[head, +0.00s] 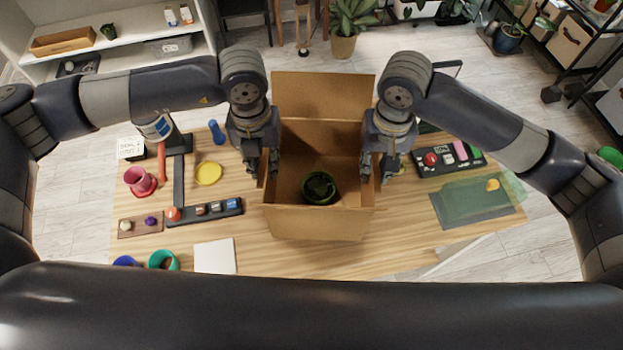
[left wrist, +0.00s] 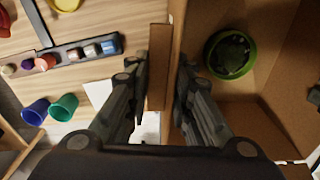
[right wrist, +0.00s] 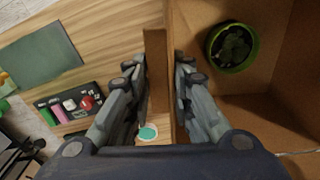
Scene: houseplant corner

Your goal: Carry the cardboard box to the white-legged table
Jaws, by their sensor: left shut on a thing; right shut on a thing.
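The open cardboard box (head: 318,222) is upright at the middle of the wooden table (head: 400,258), its back flap raised. A green pot with a dark plant (head: 319,188) stands inside it. My left gripper (head: 266,170) is shut on the box's left wall, with one finger inside and one outside; the wall (left wrist: 177,60) runs between its fingers in the left wrist view. My right gripper (head: 377,172) is shut on the right wall the same way, as the right wrist view shows (right wrist: 170,60). I cannot tell whether the box touches the tabletop. A whitish leg (head: 452,256) shows below the table's front right edge.
At right are a black tray (head: 450,160) and a green mat (head: 475,200). A potted plant (head: 344,44) stands on the floor behind.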

